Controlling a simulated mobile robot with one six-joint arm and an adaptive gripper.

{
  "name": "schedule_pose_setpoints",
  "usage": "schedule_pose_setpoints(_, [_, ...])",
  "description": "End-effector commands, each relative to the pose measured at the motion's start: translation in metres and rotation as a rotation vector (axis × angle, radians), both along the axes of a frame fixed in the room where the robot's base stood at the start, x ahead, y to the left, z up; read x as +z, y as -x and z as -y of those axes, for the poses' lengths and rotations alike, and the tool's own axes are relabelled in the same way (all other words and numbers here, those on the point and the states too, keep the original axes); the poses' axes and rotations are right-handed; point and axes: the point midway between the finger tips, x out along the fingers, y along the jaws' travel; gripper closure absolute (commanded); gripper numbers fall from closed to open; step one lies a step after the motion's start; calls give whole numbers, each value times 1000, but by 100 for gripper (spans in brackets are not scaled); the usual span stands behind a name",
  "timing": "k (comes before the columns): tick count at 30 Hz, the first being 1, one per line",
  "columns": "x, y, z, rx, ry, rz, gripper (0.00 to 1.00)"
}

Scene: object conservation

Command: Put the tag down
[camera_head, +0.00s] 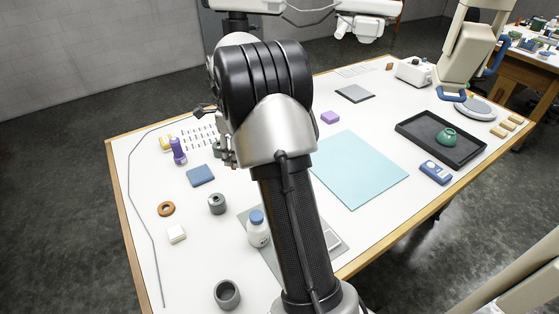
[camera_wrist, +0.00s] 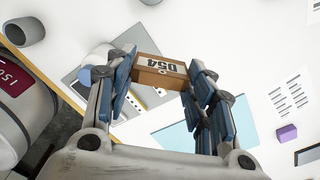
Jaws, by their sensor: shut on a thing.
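The tag, a small brown block with a white label reading "D54" (camera_wrist: 160,72), sits between the fingers of my gripper (camera_wrist: 160,66) in the wrist view. The blue-padded fingers are shut on its two sides. The tag appears held above the white table (camera_head: 140,170), with the grey plate and light blue mat behind it in that view. In the head view my arm hides the tag and most of my gripper.
The light blue mat (camera_head: 362,170) is bare. A grey cup (camera_head: 227,295), purple block (camera_head: 330,117) and dark tray (camera_head: 410,128) holding a green bowl (camera_head: 446,137) are around.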

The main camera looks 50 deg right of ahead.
Motion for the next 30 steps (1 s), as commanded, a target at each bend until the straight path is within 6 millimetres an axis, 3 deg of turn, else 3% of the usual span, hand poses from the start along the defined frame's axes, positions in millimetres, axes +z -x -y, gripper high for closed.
schedule_pose_setpoints(5, [-31,1,-1,1,-4,-7,64])
schedule_pose_setpoints(12, [-97,1,-1,1,-3,-6,64])
schedule_pose_setpoints(18, [-141,1,-1,1,-2,-3,64])
schedule_pose_setpoints(26, [-162,0,0,1,-1,-2,64])
schedule_pose_setpoints(30, [-181,1,-1,1,-2,-4,64])
